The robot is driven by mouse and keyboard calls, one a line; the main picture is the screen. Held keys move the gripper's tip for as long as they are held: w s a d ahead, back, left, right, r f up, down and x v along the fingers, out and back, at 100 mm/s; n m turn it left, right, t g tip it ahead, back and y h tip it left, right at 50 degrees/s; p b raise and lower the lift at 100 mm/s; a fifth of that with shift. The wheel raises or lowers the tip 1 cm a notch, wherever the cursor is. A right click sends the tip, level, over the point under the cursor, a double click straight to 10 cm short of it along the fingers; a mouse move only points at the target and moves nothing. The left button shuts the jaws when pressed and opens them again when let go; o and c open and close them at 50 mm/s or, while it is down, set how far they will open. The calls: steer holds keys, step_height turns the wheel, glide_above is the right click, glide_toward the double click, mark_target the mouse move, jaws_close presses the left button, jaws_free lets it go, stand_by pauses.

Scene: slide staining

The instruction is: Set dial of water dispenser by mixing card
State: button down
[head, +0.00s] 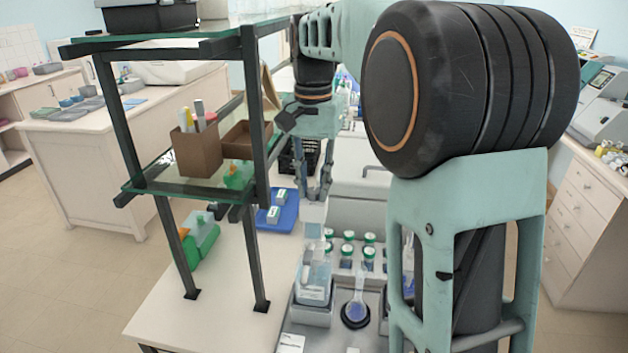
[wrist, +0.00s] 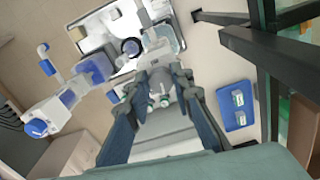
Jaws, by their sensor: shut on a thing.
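My gripper (head: 318,192) hangs above the workbench in the head view, fingers pointing down. In the wrist view my gripper (wrist: 164,76) has its fingertips close together on a small pale thing (head: 313,211), too small to identify. A white apparatus with blue parts (wrist: 50,112), possibly the water dispenser, stands at the left of the wrist view, apart from my gripper. In the head view my arm largely hides that area. I cannot make out a dial setting. A white card with print (head: 291,343), possibly the mixing card, lies at the front; its small text is unreadable.
A clear container (head: 313,285) and a flask with bluish liquid (head: 356,303) stand below my gripper. Several green-capped vials (head: 348,249) stand behind them. A dark-framed shelf (head: 262,180) rises close at left. A blue tray (head: 265,217) lies beyond it.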

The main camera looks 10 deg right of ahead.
mark_target(312, 191)
steer(key=m, duration=0.3)
steer(key=shift+a+m, duration=0.1)
steer(key=shift+m, duration=2)
steer(key=c, duration=1.7)
jaws_free()
steer(key=shift+w, duration=0.1)
step_height(312, 191, up, 12)
